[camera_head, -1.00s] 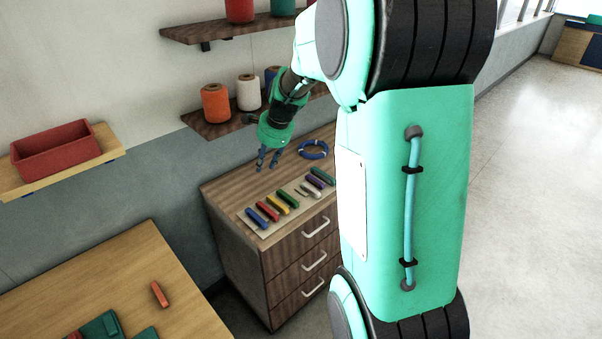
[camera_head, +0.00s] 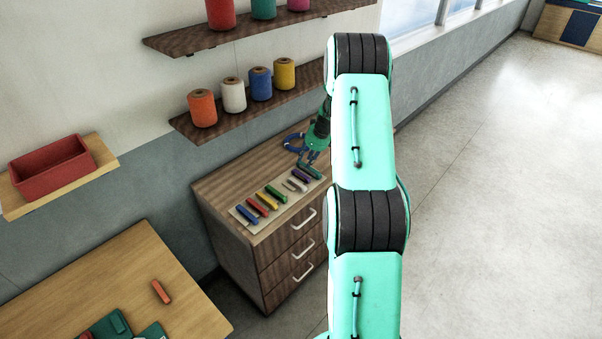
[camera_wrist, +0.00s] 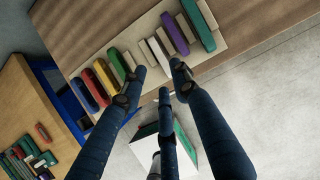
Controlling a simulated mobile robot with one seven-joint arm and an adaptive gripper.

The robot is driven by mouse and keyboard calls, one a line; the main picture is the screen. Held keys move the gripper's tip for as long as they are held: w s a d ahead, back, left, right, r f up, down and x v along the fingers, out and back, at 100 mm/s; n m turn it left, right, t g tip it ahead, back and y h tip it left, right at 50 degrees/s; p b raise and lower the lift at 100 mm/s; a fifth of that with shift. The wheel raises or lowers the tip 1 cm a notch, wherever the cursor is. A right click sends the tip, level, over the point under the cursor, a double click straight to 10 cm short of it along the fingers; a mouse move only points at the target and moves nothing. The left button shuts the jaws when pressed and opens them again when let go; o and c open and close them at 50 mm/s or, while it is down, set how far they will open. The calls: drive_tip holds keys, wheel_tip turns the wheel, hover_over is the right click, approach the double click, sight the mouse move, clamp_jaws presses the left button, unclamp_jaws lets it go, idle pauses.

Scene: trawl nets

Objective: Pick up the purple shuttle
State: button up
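The purple shuttle (camera_head: 300,175) lies on a pale mat (camera_head: 240,217) on the dresser top, in a row with several other shuttles. In the wrist view the purple shuttle (camera_wrist: 175,33) lies between white shuttles on its left and a white and a dark green one on its right. My gripper (camera_head: 311,160) is above the dresser near the purple and green end of the row. In the wrist view my gripper (camera_wrist: 157,78) has its fingers spread, with nothing between them. The purple shuttle is above the fingertips in that picture, apart from them.
Wall shelves (camera_head: 250,108) with thread spools (camera_head: 233,95) are above the dresser. A wooden table (camera_head: 130,280) stands at lower left. The dresser's left top is bare.

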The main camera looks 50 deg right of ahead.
drive_tip(key=d+f, duration=0.1)
drive_tip(key=s+d+f+m, duration=0.1)
drive_tip(key=d+f+m+p, duration=0.1)
drive_tip(key=shift+s+d+f, duration=0.15)
drive_tip(key=shift+s+d, duration=0.15)
drive_tip(key=shift+d, duration=0.1)
drive_tip(key=shift+f, duration=0.1)
hover_over(306, 178)
drive_tip(key=s, duration=0.2)
drive_tip(key=shift+s+f+p, duration=0.1)
drive_tip(key=shift+f+p, duration=0.3)
drive_tip(key=shift+f, duration=3.45)
drive_tip(key=shift+p+x, duration=0.55)
drive_tip(key=shift+x, duration=2)
drive_tip(key=c, duration=0.7)
